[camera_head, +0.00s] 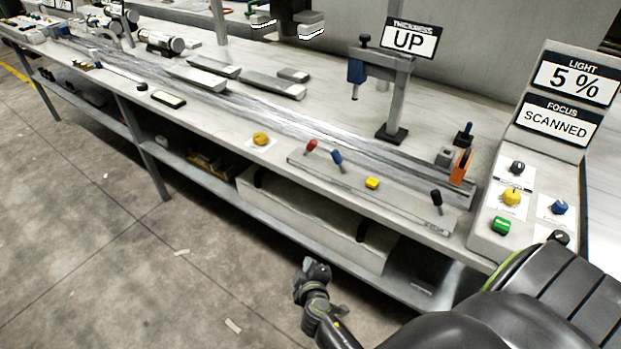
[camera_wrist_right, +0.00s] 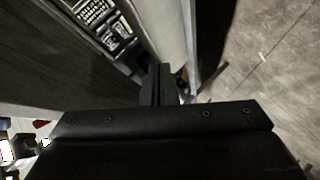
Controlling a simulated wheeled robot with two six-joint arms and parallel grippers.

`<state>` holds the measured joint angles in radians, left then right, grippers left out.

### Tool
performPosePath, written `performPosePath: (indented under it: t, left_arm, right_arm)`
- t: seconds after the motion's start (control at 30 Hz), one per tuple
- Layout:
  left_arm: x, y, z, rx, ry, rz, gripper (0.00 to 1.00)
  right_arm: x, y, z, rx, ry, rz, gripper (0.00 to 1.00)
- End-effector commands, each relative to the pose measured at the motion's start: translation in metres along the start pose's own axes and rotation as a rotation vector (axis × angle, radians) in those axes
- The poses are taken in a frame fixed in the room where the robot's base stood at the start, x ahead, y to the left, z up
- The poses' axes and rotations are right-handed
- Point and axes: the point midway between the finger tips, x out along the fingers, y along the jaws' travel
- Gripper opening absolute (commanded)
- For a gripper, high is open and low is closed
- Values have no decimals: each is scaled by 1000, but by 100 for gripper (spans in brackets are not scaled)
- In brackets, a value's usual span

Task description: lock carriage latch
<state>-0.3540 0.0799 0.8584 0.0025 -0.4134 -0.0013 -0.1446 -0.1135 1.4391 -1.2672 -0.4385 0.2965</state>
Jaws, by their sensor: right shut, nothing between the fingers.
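No part is labelled as the carriage latch, so I cannot tell which lever it is. A long metal rail (camera_head: 300,128) runs along the bench, with an orange block (camera_head: 460,166) at its right end and a small blue-and-black lever (camera_head: 464,131) beside it. On the front plate (camera_head: 397,195) stand a red-tipped lever (camera_head: 311,145), a blue-tipped lever (camera_head: 336,157), a yellow button (camera_head: 372,183) and a black-tipped lever (camera_head: 436,197). My right gripper (camera_head: 313,268) is shut and empty, below and in front of the bench, apart from all controls. Its fingers show in the right wrist view (camera_wrist_right: 159,85). My left gripper is out of view.
A console (camera_head: 541,125) at the right reads "LIGHT 5 %" and "FOCUS SCANNED" above several knobs. A stand (camera_head: 392,100) bears a sign reading "UP". The bench's front edge and lower shelf (camera_head: 215,178) are close to my right arm. The floor in front is open.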

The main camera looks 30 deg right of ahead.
Motion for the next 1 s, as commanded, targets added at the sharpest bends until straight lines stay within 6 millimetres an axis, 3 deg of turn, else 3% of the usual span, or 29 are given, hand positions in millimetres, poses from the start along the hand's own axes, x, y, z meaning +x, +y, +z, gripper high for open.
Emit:
performPosePath:
  t: [0.03,0.2,0.4,0.6,1.0]
  left_arm:
    - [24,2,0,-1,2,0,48]
    - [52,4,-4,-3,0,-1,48]
    - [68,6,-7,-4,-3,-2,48]
    - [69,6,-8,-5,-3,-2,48]
    - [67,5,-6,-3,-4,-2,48]
  right_arm:
    - [8,13,-17,-16,41,96,0]
    - [-6,88,-69,-64,126,401,0]
    - [-37,145,-96,-87,160,640,0]
    - [-50,163,-104,-95,167,712,0]
    - [-47,167,-105,-96,168,710,0]
